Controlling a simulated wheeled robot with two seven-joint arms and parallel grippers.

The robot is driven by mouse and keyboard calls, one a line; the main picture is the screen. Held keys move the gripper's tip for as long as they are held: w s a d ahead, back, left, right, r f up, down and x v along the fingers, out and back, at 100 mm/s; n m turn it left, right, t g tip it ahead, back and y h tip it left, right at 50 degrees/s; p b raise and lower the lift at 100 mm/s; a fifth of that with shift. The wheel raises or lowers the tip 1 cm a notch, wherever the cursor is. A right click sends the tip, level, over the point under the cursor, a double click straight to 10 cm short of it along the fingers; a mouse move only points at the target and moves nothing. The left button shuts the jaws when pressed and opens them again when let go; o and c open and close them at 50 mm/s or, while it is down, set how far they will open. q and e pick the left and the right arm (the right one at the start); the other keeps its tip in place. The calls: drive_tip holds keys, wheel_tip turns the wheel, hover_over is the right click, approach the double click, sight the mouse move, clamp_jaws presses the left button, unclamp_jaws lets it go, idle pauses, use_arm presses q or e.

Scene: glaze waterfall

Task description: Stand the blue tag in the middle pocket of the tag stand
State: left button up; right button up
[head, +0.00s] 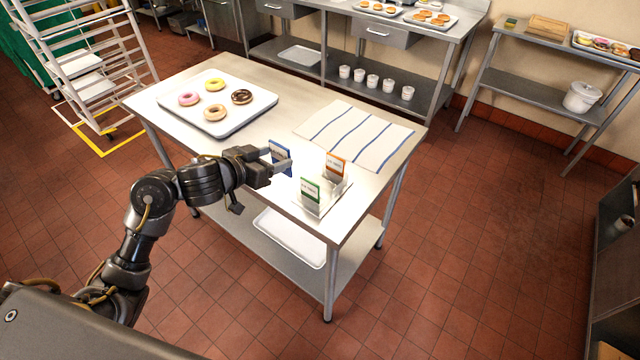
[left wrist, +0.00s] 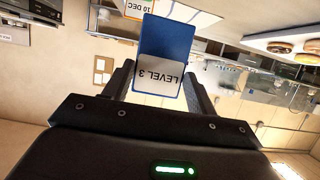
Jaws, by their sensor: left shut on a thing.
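The blue tag (head: 280,156) is held in my left gripper (head: 278,163), just left of the tag stand in the head view. In the left wrist view the blue tag (left wrist: 165,55) sits between the two fingers and its white label reads "LEVEL 3" upside down. The tag stand (head: 322,203) is on the table's near right part. A green tag (head: 310,192) stands in its near end and an orange tag (head: 335,166) in its far end. The middle pocket lies between them, and its inside is not clear to see. My right gripper is in neither view.
The steel table (head: 262,132) carries a white tray (head: 217,129) of donuts at the left and a striped cloth (head: 356,134) behind the stand. A rack (head: 90,60) stands at the far left. The table's near edge is close to the stand.

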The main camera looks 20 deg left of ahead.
use_arm(q)
drive_tip(key=b, duration=0.2)
hover_over(313, 188)
drive_tip(key=w+a, duration=0.1)
drive_tip(key=a, duration=0.2)
wheel_tip(313, 188, down, 4)
drive_tip(key=shift+w, duration=0.15)
drive_tip(key=d+f, duration=0.1)
drive_tip(key=f, duration=0.1)
drive_tip(key=w+d+f, duration=0.1)
drive_tip(key=f, duration=0.1)
drive_tip(key=w+d+f+b, duration=0.1)
drive_tip(key=f, duration=0.2)
drive_tip(key=shift+w+d, duration=0.1)
drive_tip(key=shift+w, duration=0.15)
drive_tip(key=shift+s+f, duration=0.1)
drive_tip(key=shift+f, duration=0.2)
drive_tip(key=shift+s+f, duration=0.25)
drive_tip(key=shift+s, duration=0.05)
drive_tip(key=shift+d+f+b, duration=0.15)
drive_tip(key=shift+f+b, duration=0.15)
drive_tip(key=shift+f, duration=0.25)
drive_tip(key=o, duration=0.8)
drive_tip(key=shift+f, duration=0.1)
drive_tip(key=o, duration=0.4)
drive_tip(key=shift+w+a+f, duration=0.1)
drive_tip(key=shift+w+a, duration=0.1)
drive_tip(key=shift+w, duration=0.2)
drive_tip(key=shift+r, duration=0.25)
drive_tip(key=shift+r, duration=0.1)
